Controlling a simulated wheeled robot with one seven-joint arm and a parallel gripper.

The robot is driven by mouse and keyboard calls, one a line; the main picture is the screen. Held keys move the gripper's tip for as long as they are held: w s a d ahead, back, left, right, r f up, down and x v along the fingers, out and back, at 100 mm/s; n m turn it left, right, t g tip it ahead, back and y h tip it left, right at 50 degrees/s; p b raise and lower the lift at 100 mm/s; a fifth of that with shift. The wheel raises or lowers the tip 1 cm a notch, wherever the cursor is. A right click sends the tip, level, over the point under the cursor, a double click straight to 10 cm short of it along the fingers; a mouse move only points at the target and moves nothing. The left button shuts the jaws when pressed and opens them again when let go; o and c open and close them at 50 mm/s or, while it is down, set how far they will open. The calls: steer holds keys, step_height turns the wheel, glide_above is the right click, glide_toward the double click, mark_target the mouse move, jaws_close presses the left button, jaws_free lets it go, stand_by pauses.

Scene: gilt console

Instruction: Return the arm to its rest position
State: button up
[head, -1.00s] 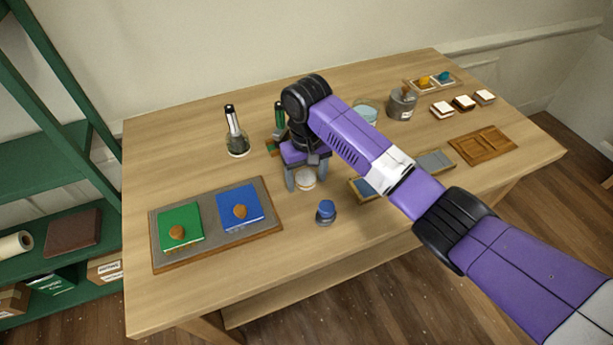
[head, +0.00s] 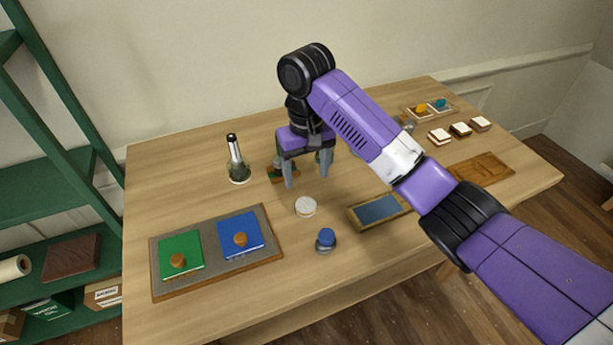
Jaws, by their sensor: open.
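My gripper (head: 307,182) is open and empty, its two grey fingers pointing down above the middle of the wooden table (head: 190,170). A small round white-topped piece (head: 305,206) stands on the table below and in front of the fingers, apart from them. My purple arm reaches in from the lower right and hides part of the table's right half.
A grey tray (head: 157,287) holds a green block (head: 181,247) and a blue block (head: 236,230). A blue-capped jar (head: 326,240), a framed slate panel (head: 380,209) and a glass flask (head: 238,170) stand around. Green shelves (head: 50,180) are left; the left rear tabletop is clear.

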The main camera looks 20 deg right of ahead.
steer(key=shift+w, duration=0.1)
stand_by(0.4)
steer(key=w+a+r+n+t+y, duration=0.2)
steer(key=w+a+r+t, duration=0.3)
steer(key=w, duration=0.4)
steer(key=a+r+t+y, duration=0.2)
steer(key=a+t+y, duration=0.2)
steer(key=a+t, duration=0.4)
steer(key=s+d+f+h, duration=0.2)
steer(key=s+d, duration=0.2)
steer(key=s, duration=1.3)
steer(key=s+d+f+m+t+h, duration=0.1)
steer(key=s+d+f+h, duration=0.1)
steer(key=s, duration=1.6)
steer(key=s+d+f+m+h, duration=0.1)
steer(key=s+d, duration=0.6)
steer(key=s, duration=1)
step_height(320, 180, down, 2)
steer(key=shift+s+f+t+h, duration=0.2)
steer(key=shift+s+t+h, duration=0.1)
steer(key=shift+t+h, duration=0.15)
